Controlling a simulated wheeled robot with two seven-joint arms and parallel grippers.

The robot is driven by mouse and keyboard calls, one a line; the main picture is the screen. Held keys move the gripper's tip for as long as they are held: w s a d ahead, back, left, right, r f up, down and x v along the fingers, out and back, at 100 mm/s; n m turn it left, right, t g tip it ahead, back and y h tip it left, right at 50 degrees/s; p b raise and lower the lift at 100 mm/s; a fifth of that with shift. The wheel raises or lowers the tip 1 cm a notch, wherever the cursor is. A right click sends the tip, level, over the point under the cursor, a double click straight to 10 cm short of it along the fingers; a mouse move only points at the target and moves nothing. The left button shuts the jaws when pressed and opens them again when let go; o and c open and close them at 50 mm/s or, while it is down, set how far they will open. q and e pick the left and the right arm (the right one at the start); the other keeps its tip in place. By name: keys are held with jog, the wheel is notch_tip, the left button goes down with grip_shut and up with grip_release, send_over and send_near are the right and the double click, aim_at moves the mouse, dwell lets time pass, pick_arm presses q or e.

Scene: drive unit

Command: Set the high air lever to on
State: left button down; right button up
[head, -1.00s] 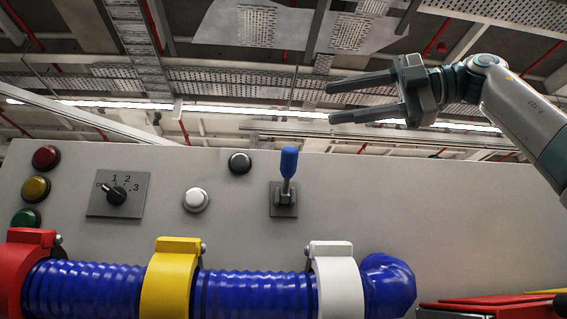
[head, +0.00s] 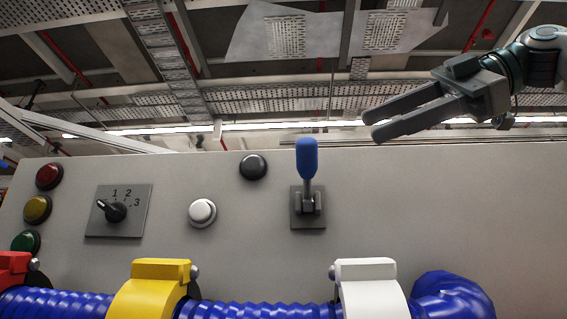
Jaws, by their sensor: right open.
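The lever with a blue handle (head: 307,158) stands upright on a grey square base plate (head: 308,208) on the grey panel. No label shows beside it. My right gripper (head: 373,124) is at the upper right, its two dark fingers pointing left and slightly down. It is open and empty, to the right of the blue handle and a little higher in the picture, apart from it. My left gripper is out of view.
The panel (head: 420,205) also bears a rotary dial (head: 119,210), a white button (head: 202,213), a black button (head: 253,167) and red, yellow and green buttons at left. Below runs a blue hose (head: 255,310) with yellow (head: 150,295) and white (head: 368,290) clamps.

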aim_at(307, 168)
pick_arm(q)
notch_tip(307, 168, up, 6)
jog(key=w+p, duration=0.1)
jog(key=p, duration=0.5)
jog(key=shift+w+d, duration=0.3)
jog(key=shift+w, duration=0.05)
pick_arm(e)
jog(key=x, duration=1.7)
jog(key=shift+w, duration=0.25)
jog(key=shift+c, duration=0.6)
jog(key=shift+f, duration=0.1)
grip_shut()
